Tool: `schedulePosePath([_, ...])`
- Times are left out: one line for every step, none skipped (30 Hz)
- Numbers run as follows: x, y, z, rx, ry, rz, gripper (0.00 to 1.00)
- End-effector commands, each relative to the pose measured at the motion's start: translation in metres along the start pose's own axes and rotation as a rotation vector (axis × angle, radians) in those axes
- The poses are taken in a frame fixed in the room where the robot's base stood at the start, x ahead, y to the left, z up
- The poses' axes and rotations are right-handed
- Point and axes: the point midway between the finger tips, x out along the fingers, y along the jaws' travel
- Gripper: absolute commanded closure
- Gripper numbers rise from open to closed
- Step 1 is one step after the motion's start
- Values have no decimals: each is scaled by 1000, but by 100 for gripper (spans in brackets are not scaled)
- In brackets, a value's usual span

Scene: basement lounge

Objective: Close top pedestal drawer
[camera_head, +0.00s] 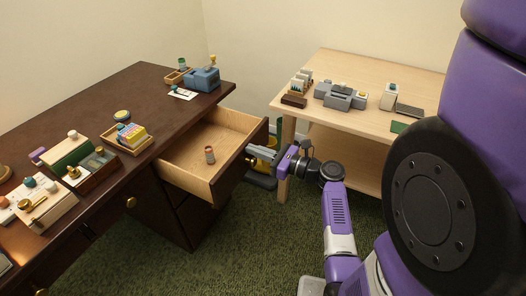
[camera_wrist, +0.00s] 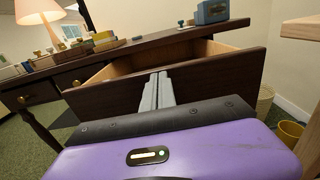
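The top pedestal drawer (camera_head: 188,176) of the dark wooden desk is pulled well out, with its pale wooden inside showing. A small reddish-brown cylinder (camera_head: 209,155) stands inside it. In the wrist view the dark drawer front (camera_wrist: 110,98) spans the middle, with the opening behind it. My gripper (camera_head: 252,154) is at the outer face of the drawer front. Its two grey fingers (camera_wrist: 157,90) are together in the wrist view, pointing at the front. I see nothing held between them. Whether the fingertips touch the front or its knob I cannot tell.
The desk top (camera_head: 95,105) holds a blue-grey device (camera_head: 202,79), trays and small boxes. A pale wooden table (camera_head: 350,118) with several office items stands at the right. A yellow bin (camera_wrist: 290,132) stands on the floor at the right. Green carpet (camera_head: 250,235) is open before the drawer.

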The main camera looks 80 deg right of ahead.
Motion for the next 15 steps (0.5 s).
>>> schedulePosePath([14,2,4,1,0,7,100])
schedulePosePath([21,2,4,1,0,8,100])
schedulePosePath([31,2,4,1,0,8,100])
schedulePosePath([39,2,4,0,-1,9,100])
schedulePosePath([47,2,4,0,0,8,100])
schedulePosePath([58,2,4,0,-1,9,100])
schedulePosePath([67,2,3,0,-1,9,100])
schedulePosePath([75,2,3,0,-1,8,100])
schedulePosePath([87,2,3,0,-1,8,100])
schedulePosePath([95,2,2,0,-1,8,100])
schedulePosePath([104,2,2,-1,-2,8,100])
schedulePosePath([114,2,1,-1,-1,7,100])
schedulePosePath([123,2,2,-1,-2,8,100])
schedulePosePath([130,2,1,0,-1,6,100])
schedulePosePath([141,2,1,-1,-2,7,100])
